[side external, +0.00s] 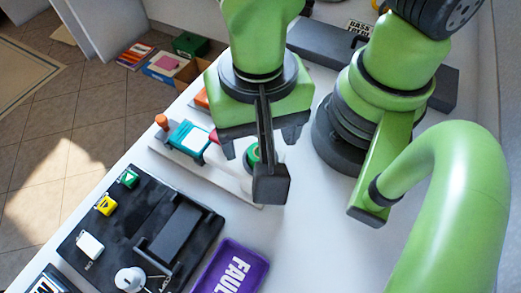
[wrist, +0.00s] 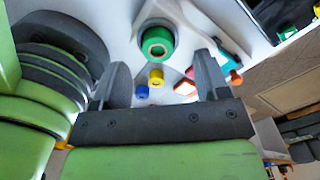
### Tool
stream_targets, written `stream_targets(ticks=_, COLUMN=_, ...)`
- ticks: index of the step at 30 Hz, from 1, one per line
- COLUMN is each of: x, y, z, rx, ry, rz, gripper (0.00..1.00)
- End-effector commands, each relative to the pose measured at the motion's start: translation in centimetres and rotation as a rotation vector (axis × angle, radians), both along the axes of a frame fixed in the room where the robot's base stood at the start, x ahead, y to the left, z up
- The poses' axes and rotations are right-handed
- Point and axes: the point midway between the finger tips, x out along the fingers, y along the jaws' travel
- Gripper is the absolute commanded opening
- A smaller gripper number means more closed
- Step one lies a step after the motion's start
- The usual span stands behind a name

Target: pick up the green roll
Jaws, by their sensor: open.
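The green roll (wrist: 165,36) shows in the wrist view as a ring with a pale core, on a white surface. It lies beyond my gripper (wrist: 161,64), roughly between the lines of its two fingers. In the side view, a bit of the green roll (side external: 252,154) shows beneath my gripper (side external: 258,143), mostly hidden by the dark wrist part hanging in front. Whether the fingers touch the roll cannot be told.
A yellow roll (wrist: 156,77) and a blue roll (wrist: 142,92) lie near the green one. A teal item (side external: 187,137) sits on the pale board. A black panel (side external: 120,218) with buttons and a purple FAULT tray (side external: 231,268) are at the front. Table right of the tray is clear.

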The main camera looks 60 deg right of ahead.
Motion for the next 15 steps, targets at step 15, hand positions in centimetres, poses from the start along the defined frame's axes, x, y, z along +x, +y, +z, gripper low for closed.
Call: stream_targets(ticks=15, x=-0.1, y=-0.4, z=-3.9, rx=0.001, ry=0.002, rz=-0.001, gripper=0.68)
